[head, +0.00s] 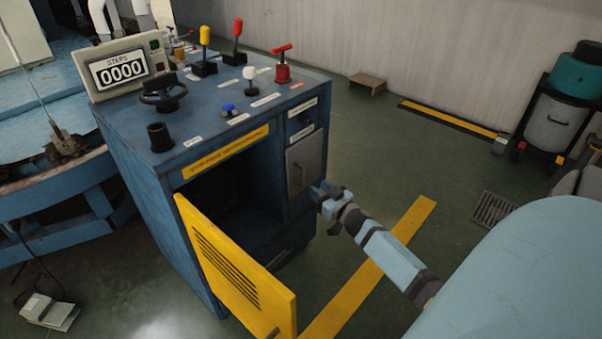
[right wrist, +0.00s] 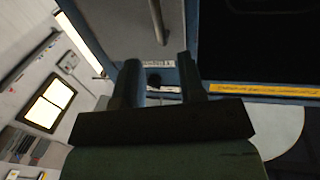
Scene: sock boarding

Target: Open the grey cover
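The grey cover (head: 305,162) is a small panel with a vertical bar handle (head: 302,174) on the right part of the blue cabinet's front. It looks closed. My right gripper (head: 322,190) is just in front of the cabinet, by the cover's lower right edge. In the right wrist view my right gripper (right wrist: 160,76) has its two dark fingers apart, with nothing between them. The cover (right wrist: 130,22) and its handle (right wrist: 157,22) show beyond the fingertips, apparently apart from them. My left gripper is not in view.
The yellow vented door (head: 235,270) stands open from the cabinet (head: 150,215), with a dark compartment behind it. Levers, a handwheel and a counter (head: 120,70) stand on top. Open floor lies to the right, with a cart (head: 553,125) farther off.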

